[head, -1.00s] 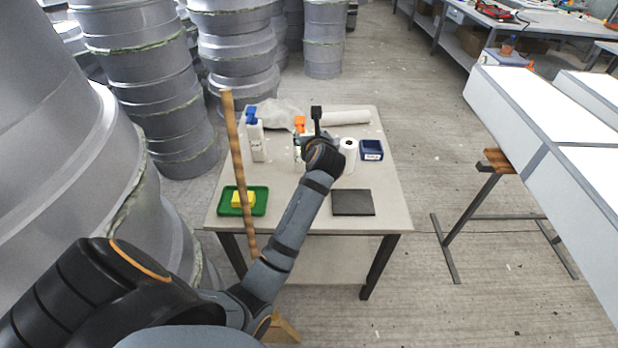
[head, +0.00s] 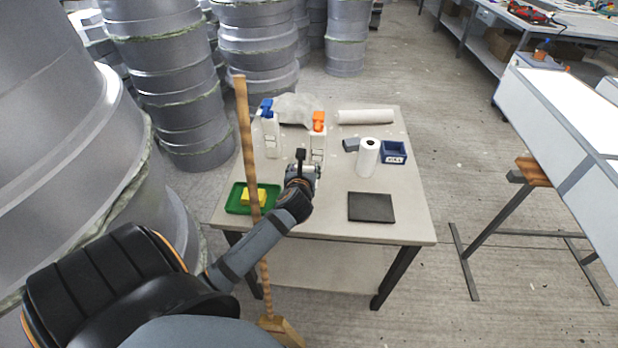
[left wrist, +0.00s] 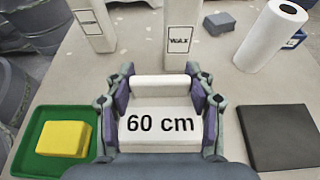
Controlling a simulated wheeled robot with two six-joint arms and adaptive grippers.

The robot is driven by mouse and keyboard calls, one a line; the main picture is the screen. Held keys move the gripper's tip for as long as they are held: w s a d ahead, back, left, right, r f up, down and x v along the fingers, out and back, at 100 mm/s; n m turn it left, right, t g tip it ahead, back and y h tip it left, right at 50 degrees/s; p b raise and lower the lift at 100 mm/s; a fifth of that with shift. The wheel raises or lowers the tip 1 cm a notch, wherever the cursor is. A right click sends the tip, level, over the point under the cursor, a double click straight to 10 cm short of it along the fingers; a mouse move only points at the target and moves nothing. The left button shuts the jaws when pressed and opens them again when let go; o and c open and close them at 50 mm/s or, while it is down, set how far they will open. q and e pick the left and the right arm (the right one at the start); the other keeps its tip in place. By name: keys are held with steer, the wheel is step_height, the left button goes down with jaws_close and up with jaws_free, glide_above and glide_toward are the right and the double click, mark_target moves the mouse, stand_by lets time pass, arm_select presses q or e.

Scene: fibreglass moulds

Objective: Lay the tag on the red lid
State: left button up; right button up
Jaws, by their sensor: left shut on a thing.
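My left gripper (head: 303,174) is over the table, between the green tray and the bottles. In the left wrist view the left gripper (left wrist: 160,88) is shut on a white tag (left wrist: 160,135) marked "60 cm", with a finger at each side. In the head view the gripper mostly hides the tag. I see no red lid in either view. The nearest colour is the orange top (head: 319,120) of a white bottle, labelled WAX in the left wrist view (left wrist: 180,42). My right gripper is not in view.
The table (head: 400,225) holds a green tray (head: 237,206) with a yellow block (head: 254,196), a dark flat pad (head: 371,207), a paper roll (head: 367,160), a blue bin (head: 393,152) and a blue-topped bottle (head: 270,138). A wooden pole (head: 246,140) stands at the left front.

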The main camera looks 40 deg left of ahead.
mark_target(306, 170)
arm_select(q)
steer(key=w+f, duration=0.1)
steer(key=w+a+f, duration=0.1)
steer(key=f, duration=0.1)
steer(key=w+a+f+b, duration=0.1)
steer(key=w+f, duration=0.1)
steer(key=shift+w+a+f, duration=0.1)
steer(key=shift+a+f, duration=0.1)
steer(key=shift+a, duration=0.05)
steer(key=shift+w+a+f, duration=0.2)
steer(key=shift+w+f, duration=0.1)
steer(key=shift+f, duration=0.2)
step_height(306, 170, down, 3)
steer(key=shift+f+b, duration=0.1)
steer(key=shift+b, duration=0.4)
steer(key=o, duration=1.1)
